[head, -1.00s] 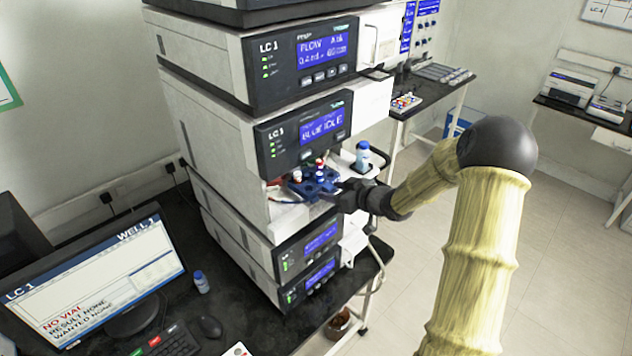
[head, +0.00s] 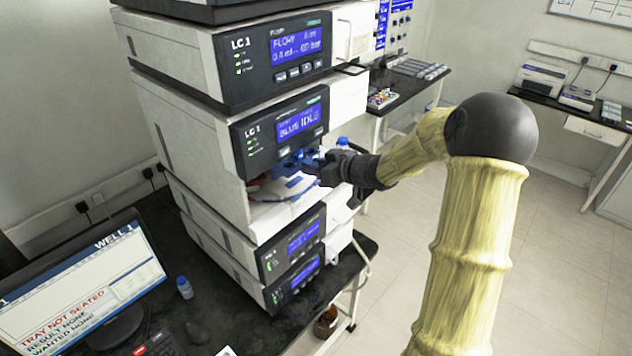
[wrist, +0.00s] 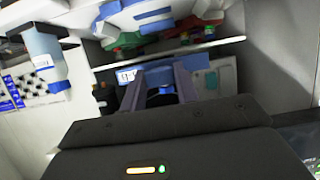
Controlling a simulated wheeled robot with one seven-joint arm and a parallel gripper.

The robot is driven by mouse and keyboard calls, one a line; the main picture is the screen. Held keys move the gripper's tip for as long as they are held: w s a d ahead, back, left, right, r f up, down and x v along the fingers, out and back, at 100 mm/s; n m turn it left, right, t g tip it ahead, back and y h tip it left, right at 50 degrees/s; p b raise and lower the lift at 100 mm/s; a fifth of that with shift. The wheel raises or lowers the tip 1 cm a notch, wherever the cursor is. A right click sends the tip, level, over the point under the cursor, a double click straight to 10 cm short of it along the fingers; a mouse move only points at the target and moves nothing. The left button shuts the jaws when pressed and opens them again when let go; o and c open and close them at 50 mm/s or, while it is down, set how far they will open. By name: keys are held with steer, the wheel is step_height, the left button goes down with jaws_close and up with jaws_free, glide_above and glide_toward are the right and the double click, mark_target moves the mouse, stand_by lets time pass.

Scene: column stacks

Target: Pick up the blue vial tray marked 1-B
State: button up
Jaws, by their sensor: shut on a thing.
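The blue vial tray (head: 297,160) is at the open bay of the LC 1 stack, under the BLUE IDLE display. My gripper (head: 325,160) reaches in from the right and is shut on the tray. In the wrist view my gripper's two fingers (wrist: 165,78) close on the blue tray (wrist: 185,64), with a white label (wrist: 127,75) at its left; its text is too small to read surely. In the head view the tray appears raised above the pale bay floor (head: 282,210). My gripper hides part of the tray.
The LC 1 stack (head: 180,130) surrounds the bay above, below and to the left. The monitor (head: 80,285) reads TRAY NOT SEATED. Open floor lies right.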

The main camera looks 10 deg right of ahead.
steer(key=shift+r, duration=1.4)
steer(key=shift+w, duration=0.15)
